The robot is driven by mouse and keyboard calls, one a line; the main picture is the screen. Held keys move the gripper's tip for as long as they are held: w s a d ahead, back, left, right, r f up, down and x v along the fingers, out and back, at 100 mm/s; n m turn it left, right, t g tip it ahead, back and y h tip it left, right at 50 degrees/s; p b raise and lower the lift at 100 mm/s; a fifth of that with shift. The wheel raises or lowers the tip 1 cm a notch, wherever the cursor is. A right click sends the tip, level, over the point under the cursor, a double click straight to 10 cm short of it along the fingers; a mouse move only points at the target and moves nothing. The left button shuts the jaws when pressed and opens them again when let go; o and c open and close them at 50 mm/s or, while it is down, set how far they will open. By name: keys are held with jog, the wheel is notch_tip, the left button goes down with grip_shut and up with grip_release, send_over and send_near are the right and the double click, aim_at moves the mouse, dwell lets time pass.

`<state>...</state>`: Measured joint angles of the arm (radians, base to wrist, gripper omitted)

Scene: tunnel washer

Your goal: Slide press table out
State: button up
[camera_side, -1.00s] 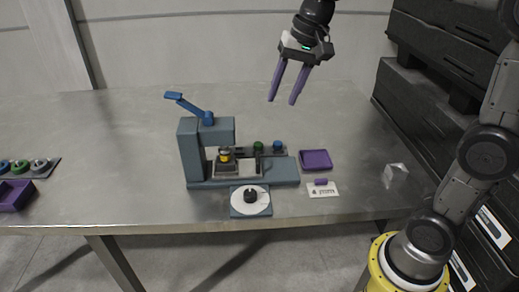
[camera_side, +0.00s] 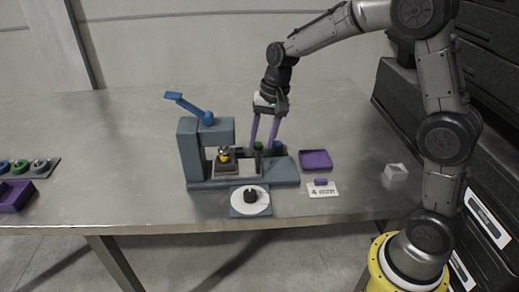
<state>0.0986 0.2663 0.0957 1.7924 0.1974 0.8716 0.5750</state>
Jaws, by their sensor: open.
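The press (camera_side: 188,150) is a blue-grey frame with a raised blue lever (camera_side: 188,106), standing mid-table on a long base. The press table (camera_side: 226,171) is a light plate on the base, under the press head. A yellow and dark piece (camera_side: 224,155) sits on it. My gripper (camera_side: 262,148) points down with two purple fingers apart, just right of the press frame. Its fingertips are close to the right end of the press table and hold nothing visible. Whether they touch anything, I cannot tell.
A dial plate (camera_side: 250,203) sits in front of the press. A purple tray (camera_side: 316,160), a label card (camera_side: 322,190) and a clear block (camera_side: 396,172) lie right. Another purple tray (camera_side: 14,196) is far left.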

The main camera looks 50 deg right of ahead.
aim_at(258, 156)
jog(key=shift+w+a+f, duration=0.15)
jog(key=shift+f, duration=0.8)
jog(key=shift+w+a+f, duration=0.1)
jog(key=shift+a+f, duration=0.05)
jog(key=shift+f, duration=0.8)
jog(key=shift+c, duration=0.3)
grip_shut()
jog(key=shift+r, duration=0.1)
